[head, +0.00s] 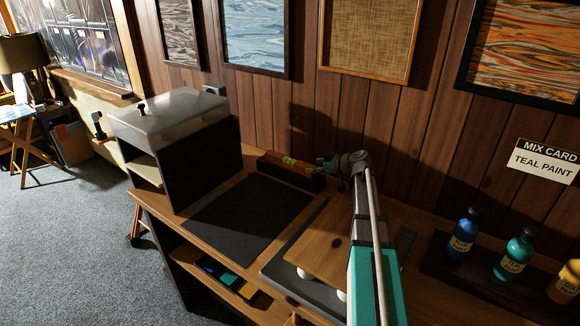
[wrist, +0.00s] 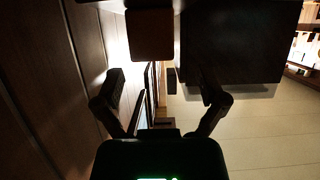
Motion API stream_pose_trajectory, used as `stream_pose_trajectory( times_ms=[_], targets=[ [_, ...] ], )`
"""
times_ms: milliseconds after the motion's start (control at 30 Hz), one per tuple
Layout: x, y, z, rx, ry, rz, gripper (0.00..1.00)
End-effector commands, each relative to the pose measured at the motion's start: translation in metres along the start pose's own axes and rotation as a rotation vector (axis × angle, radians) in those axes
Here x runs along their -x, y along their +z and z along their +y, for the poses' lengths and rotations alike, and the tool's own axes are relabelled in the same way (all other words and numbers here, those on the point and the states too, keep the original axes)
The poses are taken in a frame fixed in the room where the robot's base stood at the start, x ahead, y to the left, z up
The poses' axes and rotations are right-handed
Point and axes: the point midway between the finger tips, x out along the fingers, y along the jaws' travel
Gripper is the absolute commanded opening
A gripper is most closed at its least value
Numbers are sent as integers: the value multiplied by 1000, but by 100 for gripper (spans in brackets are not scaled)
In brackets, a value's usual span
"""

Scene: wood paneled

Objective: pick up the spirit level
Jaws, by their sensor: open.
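The spirit level (head: 289,162) appears as an orange-brown bar with a yellow-green band. It lies by the wood-paneled wall at the back of the bench, in or on a dark holder (head: 304,180); I cannot tell which. My gripper (head: 322,163) is small in the head view, just right of the bar's right end and pointing left. In the wrist view, my gripper (wrist: 160,100) has its two dark fingers wide apart with nothing between them. A brown block end (wrist: 150,36) beyond the fingers at top centre looks like the level's end, but the view is dark.
A dark cabinet with a grey top (head: 172,108) stands left on the bench. A black mat (head: 248,213) is bare. A wooden board (head: 322,250) lies near my arm. Paint bottles, including a teal one (head: 515,256), stand at right. Framed pictures hang on the close back wall.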

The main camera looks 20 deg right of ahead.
Motion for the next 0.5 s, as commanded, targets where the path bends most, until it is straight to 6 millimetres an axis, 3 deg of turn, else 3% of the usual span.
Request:
stream_pose_trajectory(
  times_ms=[300, 500],
  targets=[
    [0, 0, 1, 0, 0, 0, 91],
    [-15, 0, 4, 0, 0, 0, 91]
  ],
)
